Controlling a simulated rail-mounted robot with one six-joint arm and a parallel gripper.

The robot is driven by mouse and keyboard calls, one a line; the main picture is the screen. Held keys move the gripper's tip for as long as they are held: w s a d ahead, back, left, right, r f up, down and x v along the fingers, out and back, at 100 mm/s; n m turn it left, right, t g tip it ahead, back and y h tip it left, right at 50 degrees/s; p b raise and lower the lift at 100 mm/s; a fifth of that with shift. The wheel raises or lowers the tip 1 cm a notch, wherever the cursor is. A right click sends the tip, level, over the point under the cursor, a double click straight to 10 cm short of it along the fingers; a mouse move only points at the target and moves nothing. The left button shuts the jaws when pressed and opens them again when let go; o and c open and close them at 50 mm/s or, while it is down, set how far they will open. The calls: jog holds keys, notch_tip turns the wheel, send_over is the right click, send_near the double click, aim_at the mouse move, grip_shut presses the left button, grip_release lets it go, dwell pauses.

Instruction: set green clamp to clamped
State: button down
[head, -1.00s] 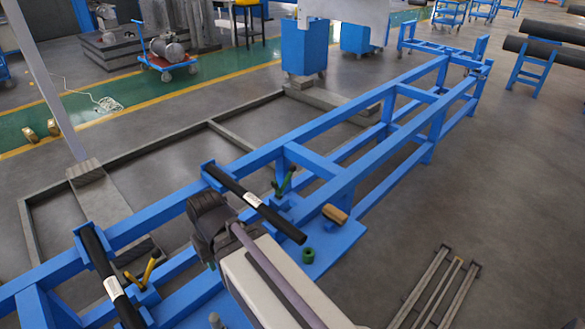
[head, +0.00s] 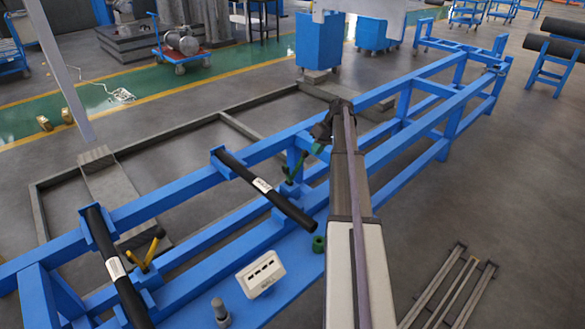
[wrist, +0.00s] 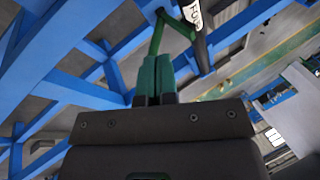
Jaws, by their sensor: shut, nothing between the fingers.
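The green clamp (head: 290,172) stands on the blue frame beside the middle of the black pipe (head: 262,186), with its handle tilted up. In the wrist view a green clamp arm (wrist: 157,36) rises just beyond my fingertips, and another green part (wrist: 180,27) lies against a black bar with a white label (wrist: 199,42). My gripper (head: 317,149) is close to the right of the clamp's upper end. In the wrist view its dark green fingers (wrist: 157,62) are shut together and empty. Whether the fingertips touch the clamp arm cannot be told.
A yellow-handled clamp (head: 150,250) stands by a second black pipe (head: 113,265) at the left. Blue rails run below and behind my gripper.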

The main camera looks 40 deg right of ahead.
aim_at(299, 165)
jog(key=w+d+r+n+t+y, duration=0.1)
jog(key=w+d+n, duration=0.2)
jog(key=w+n, duration=0.1)
jog(key=shift+w+n+y, duration=0.3)
jog(key=shift+w, duration=0.3)
jog(key=shift+r, duration=0.1)
jog(key=b+x, duration=0.9)
jog(key=x, duration=0.2)
jog(key=shift+s+d, duration=0.2)
jog(key=a, duration=0.3)
jog(key=shift+s+a+r, duration=0.1)
jog(key=shift+s+a, duration=0.15)
jog(key=shift+a, duration=0.15)
jog(key=shift+s, duration=0.1)
